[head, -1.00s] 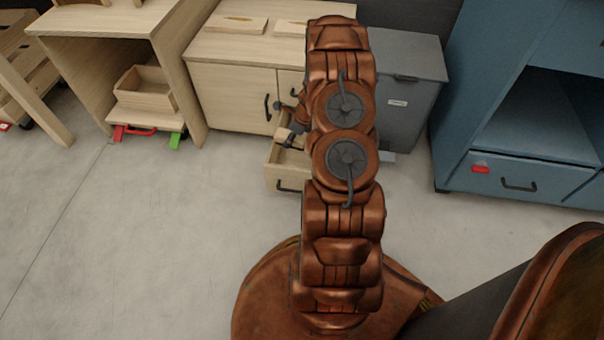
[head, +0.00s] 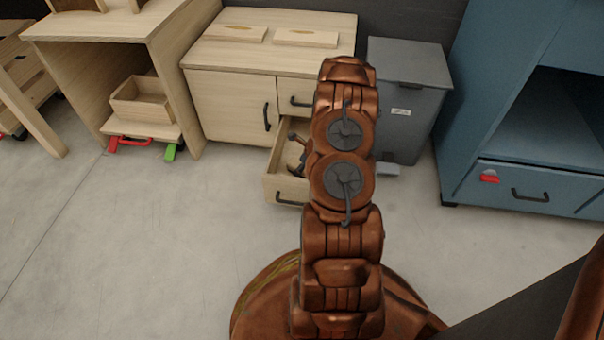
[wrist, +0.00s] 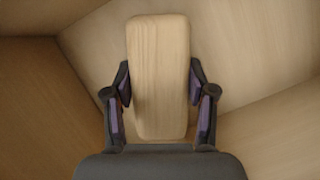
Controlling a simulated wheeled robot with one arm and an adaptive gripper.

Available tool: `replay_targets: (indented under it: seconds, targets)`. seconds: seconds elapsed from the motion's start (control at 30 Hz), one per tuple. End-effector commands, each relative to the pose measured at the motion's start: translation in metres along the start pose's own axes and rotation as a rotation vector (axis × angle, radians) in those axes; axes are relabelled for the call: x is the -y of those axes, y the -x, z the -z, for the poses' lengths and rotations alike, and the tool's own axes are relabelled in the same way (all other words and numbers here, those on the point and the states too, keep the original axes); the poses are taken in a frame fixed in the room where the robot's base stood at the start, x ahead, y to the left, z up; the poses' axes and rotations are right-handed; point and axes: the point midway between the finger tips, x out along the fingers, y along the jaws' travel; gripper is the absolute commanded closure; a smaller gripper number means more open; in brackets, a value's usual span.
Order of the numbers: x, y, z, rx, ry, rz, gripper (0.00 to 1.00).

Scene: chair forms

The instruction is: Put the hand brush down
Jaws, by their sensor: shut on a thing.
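The hand brush (wrist: 160,75) shows in the wrist view as a pale wooden block with rounded corners, upright in the picture. My gripper (wrist: 160,92) has a dark finger on each side of it and is shut on it. Any bristles are hidden. In the head view my gripper (head: 297,160) is low at the open drawer (head: 286,196) of the pale wooden cabinet, partly behind my arm. The brush cannot be made out there. Plain wooden surfaces surround the brush in the wrist view; whether it touches them I cannot tell.
The wooden cabinet (head: 230,92) has two flat wooden pieces on top. A grey bin (head: 408,105) stands to its right, then a blue cabinet (head: 520,150). A wooden desk with a small open box (head: 142,100) is at left. The floor at left is clear.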

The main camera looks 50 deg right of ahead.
Motion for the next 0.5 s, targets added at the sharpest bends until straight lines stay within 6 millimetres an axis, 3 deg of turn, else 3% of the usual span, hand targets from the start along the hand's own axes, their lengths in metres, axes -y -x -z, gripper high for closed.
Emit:
replay_targets:
  seconds: [0.03, 0.13, 0.5]
  targets:
    - [-0.001, -0.012, 0.005, -0.001, -0.001, -0.002, 0.77]
    - [-0.001, -0.021, 0.009, -0.001, 0.000, -0.002, 0.77]
    - [0.000, -0.022, 0.009, 0.000, 0.001, -0.001, 0.77]
